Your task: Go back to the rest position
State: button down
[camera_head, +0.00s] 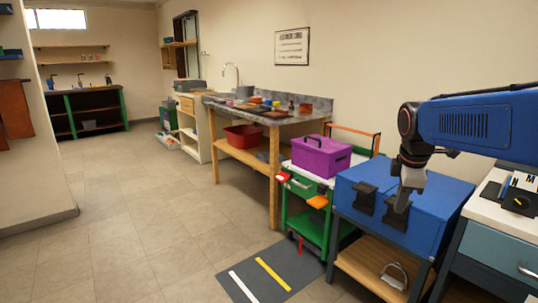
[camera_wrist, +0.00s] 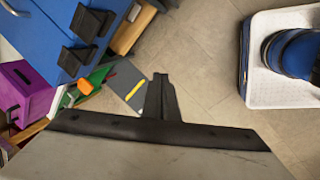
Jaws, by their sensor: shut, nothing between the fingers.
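My gripper (camera_head: 403,203) hangs from the blue arm at the right of the head view, fingers pointing down. It appears in front of the blue box (camera_head: 352,188), overlapping one of two black brackets (camera_head: 364,198) on the box's front. I cannot tell from the head view how far it is from the box. The same two brackets (camera_wrist: 91,22) show at upper left in the wrist view, apart from the fingers.
A purple toolbox (camera_head: 320,156) stands on a green cart left of the blue box. A curved grey metal piece (camera_head: 394,276) lies on the wooden shelf below. A white-topped cabinet (camera_head: 505,215) is at right. A striped mat (camera_head: 270,272) lies on otherwise open floor.

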jog(key=s+a+f+m, duration=0.2)
jog(key=s+f+m, duration=0.1)
jog(key=s, duration=0.5)
jog(key=s+a+f+m+t, duration=0.1)
jog(key=s+a+f+m, duration=0.1)
jog(key=s+f+m, duration=0.2)
jog(key=s+a+f+m+y, duration=0.1)
jog(key=s+a+f+m, duration=0.1)
jog(key=s+m, duration=0.5)
jog(key=s+f, duration=0.1)
jog(key=s, duration=0.4)
jog(key=shift+s+a+f+t, duration=0.2)
jog(key=shift+a+f+t, duration=0.2)
